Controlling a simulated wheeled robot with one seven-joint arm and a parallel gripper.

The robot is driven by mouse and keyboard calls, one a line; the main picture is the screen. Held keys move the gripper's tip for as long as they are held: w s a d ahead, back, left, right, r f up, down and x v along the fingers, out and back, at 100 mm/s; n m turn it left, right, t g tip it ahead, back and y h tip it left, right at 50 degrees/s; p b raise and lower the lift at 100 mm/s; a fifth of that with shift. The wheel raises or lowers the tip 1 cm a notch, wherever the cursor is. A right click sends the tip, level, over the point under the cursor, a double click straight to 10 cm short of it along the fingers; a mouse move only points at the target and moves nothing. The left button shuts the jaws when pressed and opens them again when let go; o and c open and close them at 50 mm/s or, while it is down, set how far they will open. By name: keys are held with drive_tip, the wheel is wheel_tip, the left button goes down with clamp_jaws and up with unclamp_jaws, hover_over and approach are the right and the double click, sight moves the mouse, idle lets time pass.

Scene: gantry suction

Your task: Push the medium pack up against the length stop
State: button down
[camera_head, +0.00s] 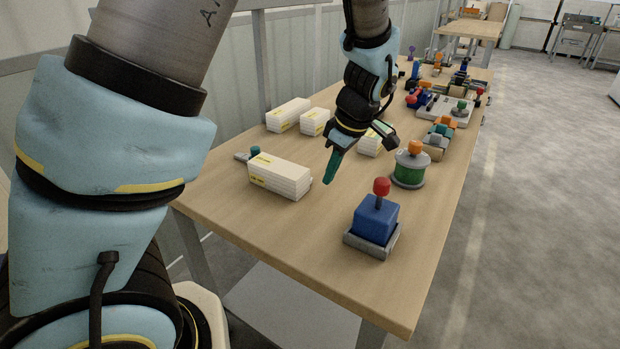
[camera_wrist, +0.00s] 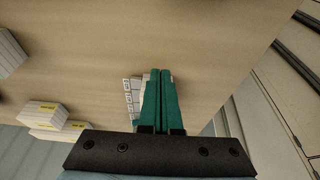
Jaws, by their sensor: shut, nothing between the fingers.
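Several white packs with yellow labels lie on the wooden table; I cannot tell for sure which is the medium one. The longest-looking pack (camera_head: 280,179) is left of my gripper (camera_head: 329,181), apart from it. Two packs (camera_head: 288,115) (camera_head: 315,122) lie further back, and another (camera_head: 370,144) is partly hidden behind my wrist. A grey piece with a green knob (camera_head: 254,152) beside the front pack may be the length stop. My gripper's green fingers (camera_wrist: 159,73) are shut and empty, pointing down near the table. In the wrist view, a pack (camera_wrist: 131,96) shows partly behind them.
A blue block with a red knob (camera_head: 375,219) stands on a grey base at the front right. A green spool with an orange knob (camera_head: 409,168) is behind it. Clamps and fixtures (camera_head: 442,106) crowd the far end. The front of the table (camera_head: 290,235) is clear.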

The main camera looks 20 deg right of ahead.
sight(299, 173)
drive_tip(key=x, duration=0.3)
drive_tip(key=shift+w+a+f+p, duration=0.1)
drive_tip(key=shift+f+p, duration=0.2)
drive_tip(key=shift+w+a+f+p, duration=0.15)
drive_tip(key=shift+w+a+p, duration=0.2)
drive_tip(key=shift+w+a, duration=0.2)
drive_tip(key=shift+w+a+f+p, duration=0.15)
drive_tip(key=shift+w+a+p, duration=0.2)
drive_tip(key=shift+w, duration=0.3)
drive_tip(key=shift+w+a+f, duration=0.1)
drive_tip(key=shift+w+a, duration=0.3)
drive_tip(key=shift+w, duration=0.05)
drive_tip(key=w+a, duration=0.2)
drive_tip(key=shift+w, duration=0.3)
